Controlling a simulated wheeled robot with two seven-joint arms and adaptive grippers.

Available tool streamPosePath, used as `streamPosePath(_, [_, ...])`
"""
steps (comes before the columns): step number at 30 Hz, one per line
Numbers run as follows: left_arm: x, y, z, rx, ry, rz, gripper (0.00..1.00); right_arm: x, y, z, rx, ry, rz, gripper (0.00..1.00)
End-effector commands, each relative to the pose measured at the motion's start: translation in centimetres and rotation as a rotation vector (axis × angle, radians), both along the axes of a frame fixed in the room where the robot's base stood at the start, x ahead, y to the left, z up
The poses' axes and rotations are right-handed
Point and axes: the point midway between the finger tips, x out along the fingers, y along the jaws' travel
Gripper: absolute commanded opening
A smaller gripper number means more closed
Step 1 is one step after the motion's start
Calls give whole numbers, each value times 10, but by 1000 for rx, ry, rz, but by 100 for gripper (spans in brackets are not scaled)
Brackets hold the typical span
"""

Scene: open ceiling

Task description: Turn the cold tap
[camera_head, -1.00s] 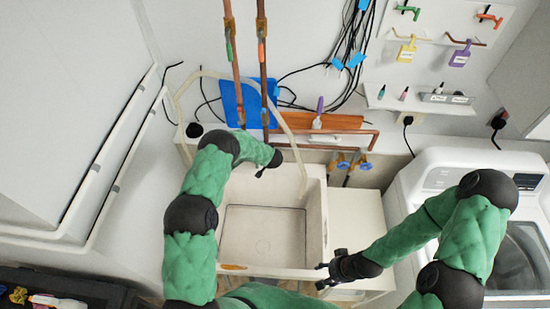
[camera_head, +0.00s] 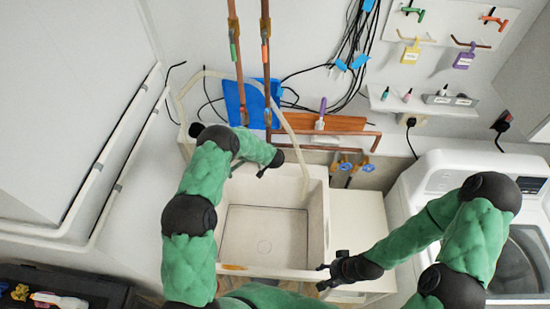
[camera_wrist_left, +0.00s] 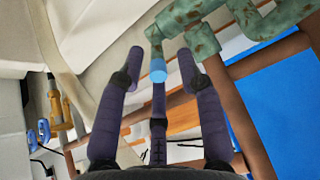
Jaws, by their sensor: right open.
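In the left wrist view a weathered green-brown tap (camera_wrist_left: 188,14) has a handle with a light blue end (camera_wrist_left: 158,72), which looks like the cold tap. My left gripper (camera_wrist_left: 161,66) has its dark purple fingers spread, one on each side of the blue end. I cannot tell whether they touch it. In the head view my left gripper (camera_head: 268,168) is at the back of the sink, and the tap is hidden behind the arm there. My right gripper (camera_head: 322,276) is open and empty by the sink's front right corner.
The white sink (camera_head: 320,225) is empty. Copper pipes (camera_head: 266,60) run down the wall behind it. Blue-handled valves (camera_head: 367,167) sit to its right. A pale hose (camera_head: 284,122) loops into the sink. A white washing machine (camera_head: 440,172) stands at the right.

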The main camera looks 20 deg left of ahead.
Motion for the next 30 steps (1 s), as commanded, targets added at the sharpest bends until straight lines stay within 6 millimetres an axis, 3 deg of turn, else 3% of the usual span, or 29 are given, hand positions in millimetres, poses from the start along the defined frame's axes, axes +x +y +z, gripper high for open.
streamPosePath(17, [-47, -6, 69, 1, -5, 1, 36, 0, 0, 0, 0, 0, 0, 52])
streamPosePath(30, [-57, -7, 81, 1, -3, 2, 36, 0, 0, 0, 0, 0, 0, 52])
